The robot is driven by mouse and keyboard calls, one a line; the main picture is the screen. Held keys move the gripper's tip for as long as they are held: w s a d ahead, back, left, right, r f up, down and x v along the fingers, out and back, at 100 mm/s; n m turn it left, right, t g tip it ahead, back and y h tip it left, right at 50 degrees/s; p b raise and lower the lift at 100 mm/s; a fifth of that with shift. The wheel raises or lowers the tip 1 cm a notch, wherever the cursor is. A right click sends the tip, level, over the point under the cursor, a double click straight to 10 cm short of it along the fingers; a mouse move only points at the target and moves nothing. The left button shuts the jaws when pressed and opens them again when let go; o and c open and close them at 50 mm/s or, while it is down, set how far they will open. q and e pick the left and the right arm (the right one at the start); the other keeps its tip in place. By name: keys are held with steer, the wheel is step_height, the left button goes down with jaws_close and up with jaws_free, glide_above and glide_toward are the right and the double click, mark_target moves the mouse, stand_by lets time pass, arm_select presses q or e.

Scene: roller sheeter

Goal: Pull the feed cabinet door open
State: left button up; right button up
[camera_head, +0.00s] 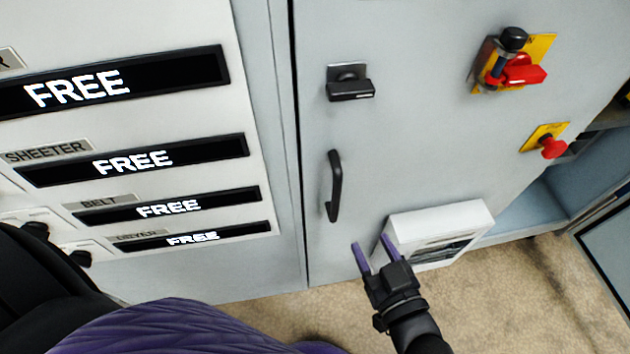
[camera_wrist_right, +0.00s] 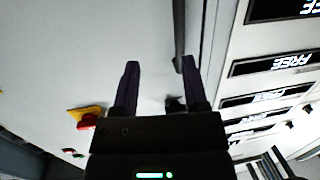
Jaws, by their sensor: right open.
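The feed cabinet door (camera_head: 420,110) is a light grey panel, and it looks shut, with a dark seam along its left edge. A black bar handle (camera_head: 335,186) stands upright on it, left of its middle. A black latch (camera_head: 349,83) sits above the handle. My right gripper (camera_head: 375,250) has purple fingers spread open and empty, below and to the right of the handle, apart from it in the head view. In the right wrist view the open fingers (camera_wrist_right: 160,85) point at the door, with a dark bar (camera_wrist_right: 179,35) near one finger. My left gripper is not in view.
A panel with several black displays reading FREE (camera_head: 147,161) stands left of the door. A red and yellow switch (camera_head: 512,68) and a red button (camera_head: 552,147) are on the door's right. A white box (camera_head: 437,230) juts out low, close to my right gripper.

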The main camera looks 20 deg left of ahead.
mark_target(338, 194)
steer(key=shift+n+y, duration=0.3)
steer(key=shift+y, duration=0.6)
steer(key=w+a+r, duration=0.1)
steer(key=w+a, duration=0.1)
steer(key=a, duration=0.1)
steer(key=w+a+r+b, duration=0.1)
steer(key=a, duration=0.1)
steer(key=w+a+r+b, duration=0.1)
steer(key=w+a, duration=0.1)
steer(key=a, duration=0.1)
steer(key=shift+w+a+r, duration=0.15)
steer(key=shift+w+a, duration=0.15)
steer(key=shift+w, duration=0.05)
steer(key=shift+w+a+r, duration=0.1)
steer(key=shift+w+a, duration=0.15)
steer(key=c, duration=0.7)
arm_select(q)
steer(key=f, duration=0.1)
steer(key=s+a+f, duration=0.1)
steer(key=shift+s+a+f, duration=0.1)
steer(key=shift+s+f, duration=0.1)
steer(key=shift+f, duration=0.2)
arm_select(e)
jaws_close()
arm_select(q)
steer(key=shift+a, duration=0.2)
